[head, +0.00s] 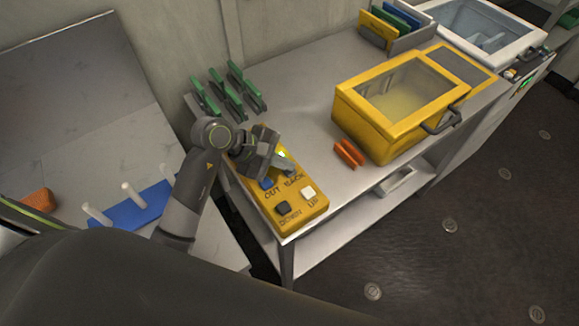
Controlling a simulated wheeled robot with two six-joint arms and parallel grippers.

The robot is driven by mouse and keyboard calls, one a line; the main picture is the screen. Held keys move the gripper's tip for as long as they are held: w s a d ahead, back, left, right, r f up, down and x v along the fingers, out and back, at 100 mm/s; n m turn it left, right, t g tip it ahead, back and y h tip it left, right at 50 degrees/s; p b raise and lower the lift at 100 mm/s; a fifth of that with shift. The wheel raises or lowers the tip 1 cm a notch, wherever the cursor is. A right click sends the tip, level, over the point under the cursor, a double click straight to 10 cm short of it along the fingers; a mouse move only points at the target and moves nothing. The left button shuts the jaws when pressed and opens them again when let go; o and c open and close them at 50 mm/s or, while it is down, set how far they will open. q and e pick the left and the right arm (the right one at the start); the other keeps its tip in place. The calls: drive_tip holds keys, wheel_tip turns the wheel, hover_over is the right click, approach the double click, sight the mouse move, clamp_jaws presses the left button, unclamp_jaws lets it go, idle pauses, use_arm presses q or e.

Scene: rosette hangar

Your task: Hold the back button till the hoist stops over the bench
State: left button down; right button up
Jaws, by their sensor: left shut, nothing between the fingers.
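A yellow control box (296,208) lies at the near left end of the grey bench (310,95). It has a blue button (267,183) by the OUT label, a black button (283,208) by DOWN and a white button (308,191) by UP. My left gripper (285,165) is shut and empty, its tips over the spot above the BACK label. They hide the back button, so I cannot tell whether it is pressed. The hoist and my right gripper are not in view.
A yellow bin with a clear lid (385,125) and orange pieces (348,153) sit right of the control box. Green plates in a rack (240,88) stand behind my gripper. A blue pegged base (140,208) lies on the left surface.

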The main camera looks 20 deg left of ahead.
use_arm(q)
drive_tip(key=shift+r, duration=0.1)
idle(0.5)
drive_tip(key=shift+r+p, duration=0.35)
drive_tip(key=shift+r, duration=0.5)
drive_tip(key=shift+r+p, duration=1.3)
drive_tip(key=shift+r, duration=1.25)
